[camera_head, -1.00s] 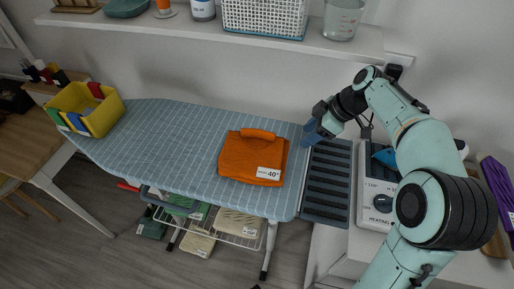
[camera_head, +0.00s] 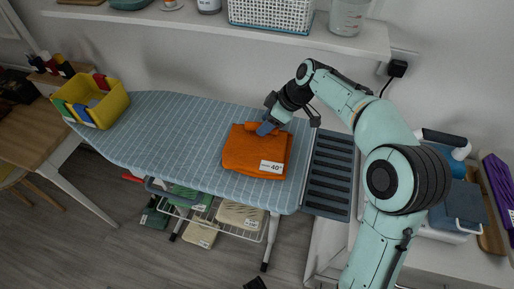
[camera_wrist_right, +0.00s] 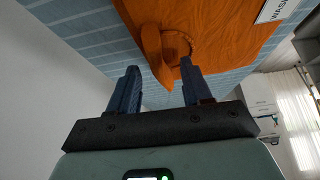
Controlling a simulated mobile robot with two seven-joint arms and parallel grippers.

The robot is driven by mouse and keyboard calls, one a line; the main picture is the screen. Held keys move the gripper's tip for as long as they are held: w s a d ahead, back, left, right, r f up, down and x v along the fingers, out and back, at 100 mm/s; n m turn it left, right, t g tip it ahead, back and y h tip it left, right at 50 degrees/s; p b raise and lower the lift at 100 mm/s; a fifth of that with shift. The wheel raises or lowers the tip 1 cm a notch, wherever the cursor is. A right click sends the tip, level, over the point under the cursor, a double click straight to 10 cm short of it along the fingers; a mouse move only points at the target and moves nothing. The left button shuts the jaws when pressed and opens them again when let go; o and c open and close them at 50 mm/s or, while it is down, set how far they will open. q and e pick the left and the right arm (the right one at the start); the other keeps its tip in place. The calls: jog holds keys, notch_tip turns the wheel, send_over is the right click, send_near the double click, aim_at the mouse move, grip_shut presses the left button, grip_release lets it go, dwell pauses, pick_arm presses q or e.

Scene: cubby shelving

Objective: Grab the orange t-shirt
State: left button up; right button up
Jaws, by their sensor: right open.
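The orange t-shirt (camera_head: 252,153) lies folded on the blue checked ironing board (camera_head: 180,130), with a white 40° label on its front right corner. A rolled or raised orange part stands up along its back edge. My right gripper (camera_head: 266,129) is at that back edge, over the raised part. In the right wrist view the open fingers (camera_wrist_right: 160,88) point at the shirt (camera_wrist_right: 205,25), and the tip of the raised orange part (camera_wrist_right: 158,58) lies between them. I cannot tell whether the fingers touch it. My left gripper is not in view.
A yellow bin (camera_head: 92,102) stands on the board's left end. A dark ribbed rest (camera_head: 329,175) is at its right end. A shelf (camera_head: 230,27) with a white basket (camera_head: 271,13) runs above. A wire rack (camera_head: 215,215) hangs below.

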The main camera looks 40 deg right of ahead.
jog(key=shift+w+a+f, duration=0.1)
jog(key=shift+a+f, duration=0.05)
jog(key=shift+f, duration=0.25)
jog(key=shift+c, duration=0.3)
grip_shut()
jog(key=shift+r, duration=0.1)
